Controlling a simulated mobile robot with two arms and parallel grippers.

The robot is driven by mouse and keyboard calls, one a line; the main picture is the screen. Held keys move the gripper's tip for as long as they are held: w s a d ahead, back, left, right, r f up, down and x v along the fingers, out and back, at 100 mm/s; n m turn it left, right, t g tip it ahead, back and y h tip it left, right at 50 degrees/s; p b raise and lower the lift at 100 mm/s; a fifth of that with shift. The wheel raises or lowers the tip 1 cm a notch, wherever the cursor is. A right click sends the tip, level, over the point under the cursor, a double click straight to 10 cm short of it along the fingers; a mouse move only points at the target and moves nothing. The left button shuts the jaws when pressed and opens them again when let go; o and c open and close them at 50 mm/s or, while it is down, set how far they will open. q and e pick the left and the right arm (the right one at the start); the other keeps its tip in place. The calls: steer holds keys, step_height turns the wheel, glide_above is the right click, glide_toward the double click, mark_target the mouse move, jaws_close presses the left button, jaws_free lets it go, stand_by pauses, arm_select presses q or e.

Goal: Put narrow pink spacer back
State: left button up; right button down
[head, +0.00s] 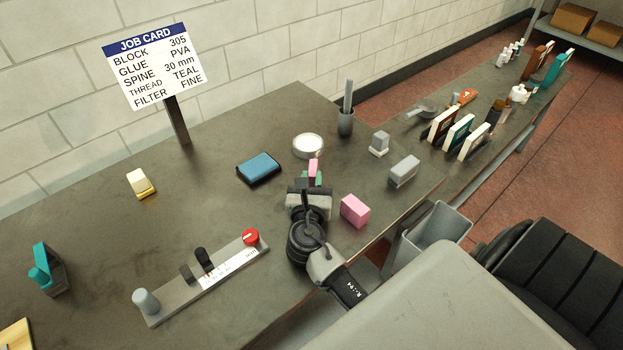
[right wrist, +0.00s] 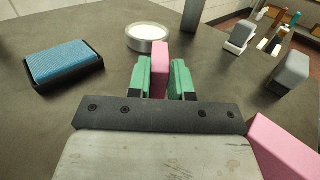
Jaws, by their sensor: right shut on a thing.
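The narrow pink spacer (head: 313,170) stands upright between the fingers of my right gripper (head: 312,180). In the right wrist view the narrow pink spacer (right wrist: 160,70) is held between the two green fingertips (right wrist: 160,80). My right gripper is shut on it, over the bench. Whether the spacer touches the bench is hidden. A wider pink block (head: 354,210) stands on the bench to the right of the gripper and also shows in the right wrist view (right wrist: 287,150). My left gripper is not in view.
A blue pad in a black tray (head: 259,168) and a round silver tin (head: 308,145) lie beyond the gripper. Grey blocks (head: 404,170) stand to the right. A slotted rail with a red knob (head: 208,279) lies at front left. A grey bin (head: 435,230) is beside the bench edge.

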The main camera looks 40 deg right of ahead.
steer(key=c, duration=1)
jaws_free()
steer(key=shift+r, duration=0.15)
steer(key=shift+r+p, duration=0.45)
steer(key=b+v, duration=0.2)
steer(key=v, duration=0.9)
steer(key=shift+f, duration=0.1)
steer(key=shift+s+a, duration=0.4)
